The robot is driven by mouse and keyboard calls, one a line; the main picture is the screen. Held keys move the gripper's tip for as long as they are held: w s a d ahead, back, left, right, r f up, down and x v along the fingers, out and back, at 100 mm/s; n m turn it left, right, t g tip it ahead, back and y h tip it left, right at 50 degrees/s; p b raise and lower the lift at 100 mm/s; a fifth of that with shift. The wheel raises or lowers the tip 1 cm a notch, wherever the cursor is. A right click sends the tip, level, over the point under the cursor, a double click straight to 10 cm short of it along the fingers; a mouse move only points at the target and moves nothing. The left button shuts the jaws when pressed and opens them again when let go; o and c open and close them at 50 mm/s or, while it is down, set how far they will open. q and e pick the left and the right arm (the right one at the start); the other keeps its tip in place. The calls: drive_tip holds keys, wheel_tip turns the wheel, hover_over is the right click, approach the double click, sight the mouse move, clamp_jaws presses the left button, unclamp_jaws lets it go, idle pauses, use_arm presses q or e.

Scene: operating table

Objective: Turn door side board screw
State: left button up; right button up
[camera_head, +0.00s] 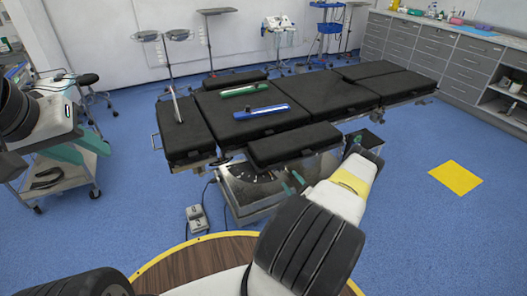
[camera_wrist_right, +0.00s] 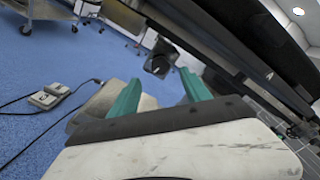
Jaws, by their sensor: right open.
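The operating table (camera_head: 325,92) has black pads and a side board (camera_head: 293,144) along its near edge. In the right wrist view a dark knob-like screw (camera_wrist_right: 160,58) hangs under the black board edge. My right gripper (camera_wrist_right: 161,76) has two green fingers spread apart, with the knob showing beyond and between them. I cannot tell whether they touch it; nothing is visibly clamped. In the head view the right gripper (camera_head: 294,183) is low beside the table's base, under the side board.
The metal table base (camera_head: 248,190) stands close to the right gripper. A foot pedal (camera_head: 197,218) with cables lies on the blue floor. A green bar (camera_head: 244,90) and a blue bar (camera_head: 262,112) lie on the pads. A cart (camera_head: 60,165) stands at left.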

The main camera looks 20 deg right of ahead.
sight(282, 169)
drive_tip(key=w, duration=0.8)
drive_tip(key=shift+a, duration=0.3)
clamp_jaws()
